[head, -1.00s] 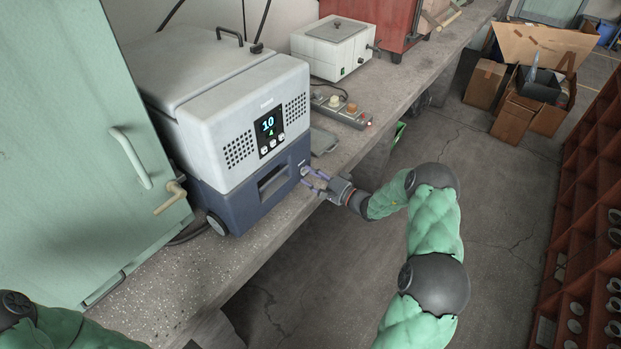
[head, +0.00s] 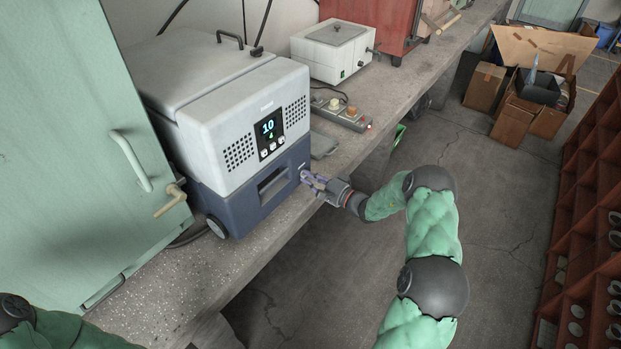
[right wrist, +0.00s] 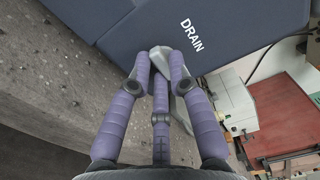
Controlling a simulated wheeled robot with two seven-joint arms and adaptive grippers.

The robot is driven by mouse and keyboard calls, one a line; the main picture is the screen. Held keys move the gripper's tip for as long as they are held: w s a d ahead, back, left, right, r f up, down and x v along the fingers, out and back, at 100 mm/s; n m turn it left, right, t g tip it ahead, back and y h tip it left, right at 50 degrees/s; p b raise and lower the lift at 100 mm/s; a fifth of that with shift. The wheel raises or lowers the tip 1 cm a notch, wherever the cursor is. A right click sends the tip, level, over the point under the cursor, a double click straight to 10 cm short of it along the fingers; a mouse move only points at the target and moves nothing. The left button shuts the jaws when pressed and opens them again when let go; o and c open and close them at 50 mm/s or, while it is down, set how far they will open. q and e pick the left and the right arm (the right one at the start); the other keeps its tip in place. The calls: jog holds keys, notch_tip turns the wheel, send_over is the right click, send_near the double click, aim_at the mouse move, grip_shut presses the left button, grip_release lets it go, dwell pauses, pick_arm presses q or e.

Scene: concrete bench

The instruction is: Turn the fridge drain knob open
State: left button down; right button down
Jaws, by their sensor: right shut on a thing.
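The fridge (head: 235,115) is a portable box with a white-grey top, a dark blue base and a display reading 10. It stands on the concrete bench. The drain knob (right wrist: 160,57) is a light grey piece below the word DRAIN on the blue base in the right wrist view. My right gripper (head: 311,180) is at the lower right of the fridge front; in the right wrist view its purple fingers (right wrist: 161,72) are shut on the knob and partly hide it. My left gripper is out of view; only part of my left arm shows at lower left.
A green cabinet door (head: 90,160) with a handle stands left of the fridge. A power strip (head: 342,113) and a white box device (head: 336,50) sit on the bench to the right. The floor in front is open, with cardboard boxes (head: 515,122) farther back.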

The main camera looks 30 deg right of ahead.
jog(key=m+p, duration=0.2)
jog(key=m, duration=0.2)
jog(key=shift+a+m, duration=0.1)
jog(key=shift+m, duration=0.2)
jog(key=m+p, duration=0.2)
jog(key=m, duration=0.2)
jog(key=shift+s+r, duration=0.1)
jog(key=m+p, duration=0.2)
jog(key=m, duration=0.3)
jog(key=shift+a, duration=0.1)
jog(key=shift+m+p, duration=0.7)
jog(key=shift+m, duration=1.2)
jog(key=c, duration=1.1)
grip_release()
jog(key=shift+c, duration=0.2)
